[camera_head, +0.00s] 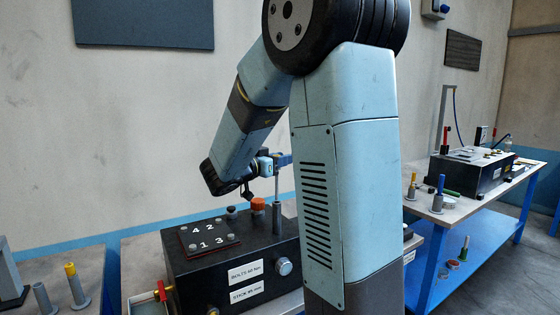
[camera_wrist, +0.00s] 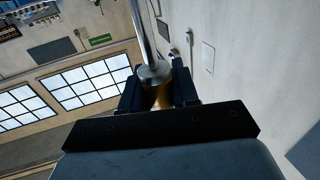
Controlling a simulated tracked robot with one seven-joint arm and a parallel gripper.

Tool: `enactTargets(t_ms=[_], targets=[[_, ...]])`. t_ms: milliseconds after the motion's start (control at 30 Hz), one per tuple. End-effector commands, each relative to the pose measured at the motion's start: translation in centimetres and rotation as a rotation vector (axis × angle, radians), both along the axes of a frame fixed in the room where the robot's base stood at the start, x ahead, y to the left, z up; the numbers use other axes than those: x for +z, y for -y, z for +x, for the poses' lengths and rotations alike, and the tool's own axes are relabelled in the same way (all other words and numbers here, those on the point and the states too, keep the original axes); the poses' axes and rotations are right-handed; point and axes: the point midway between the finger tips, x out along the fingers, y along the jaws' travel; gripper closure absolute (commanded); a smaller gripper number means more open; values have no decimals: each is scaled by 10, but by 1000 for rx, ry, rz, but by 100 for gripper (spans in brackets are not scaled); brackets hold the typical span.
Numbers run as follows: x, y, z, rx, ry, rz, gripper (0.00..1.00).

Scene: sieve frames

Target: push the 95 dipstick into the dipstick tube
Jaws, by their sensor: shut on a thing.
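The dipstick shows in the head view as a thin upright metal rod (camera_head: 277,186) below my gripper (camera_head: 280,161). Its lower end meets the top of the grey dipstick tube (camera_head: 277,219), which stands on the black box; how deep it sits inside I cannot tell. In the wrist view my gripper (camera_wrist: 158,92) is shut on the dipstick's yellowish handle (camera_wrist: 158,97), with a metal collar and the shiny rod (camera_wrist: 143,35) running away from it. The tube does not show clearly in the wrist view. No 95 marking can be read on the dipstick.
The black box (camera_head: 215,282) carries a red-edged numbered plate (camera_head: 210,237) and an orange cap (camera_head: 258,204) near the tube. A yellow-topped stick (camera_head: 71,270) stands on the left bench. A blue-topped stick (camera_head: 440,184) stands on the right bench. My arm hides the middle.

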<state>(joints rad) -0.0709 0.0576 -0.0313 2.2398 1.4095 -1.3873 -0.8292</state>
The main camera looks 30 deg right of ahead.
Motion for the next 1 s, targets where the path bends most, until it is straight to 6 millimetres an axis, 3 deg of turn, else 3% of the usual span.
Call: enactTargets(t_ms=[1000], targets=[[-23, -1, 0, 1, -1, 0, 100]])
